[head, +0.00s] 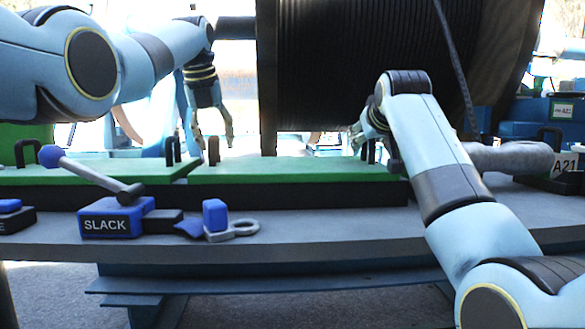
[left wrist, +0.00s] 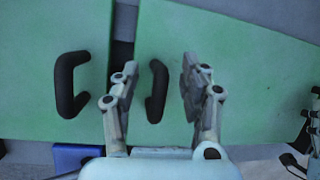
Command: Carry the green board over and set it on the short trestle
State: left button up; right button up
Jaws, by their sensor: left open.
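Two green boards lie end to end with a narrow gap: a left one (head: 85,172) and a right one (head: 290,170). Both also show in the left wrist view, left (left wrist: 45,45) and right (left wrist: 250,80). My left gripper (head: 213,138) is open above the right board's left end. In the left wrist view a dark handle (left wrist: 157,92) of that board appears between its fingers (left wrist: 158,95), not gripped. My right gripper (head: 372,135) is by a handle (head: 370,152) at the right board's far end; its jaws are partly hidden. I cannot pick out the short trestle.
A large dark cable reel (head: 370,70) stands behind the boards. A black A21 block (head: 555,180) is at right.

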pick_arm(q)
jog(key=shift+w+f, duration=0.15)
jog(key=shift+f, duration=0.2)
pick_arm(e)
jog(key=shift+w+f, duration=0.15)
jog(key=shift+w, duration=0.25)
pick_arm(q)
grip_shut()
pick_arm(e)
grip_shut()
pick_arm(q)
jog(key=shift+d+r, duration=0.1)
jog(key=shift+r, duration=0.05)
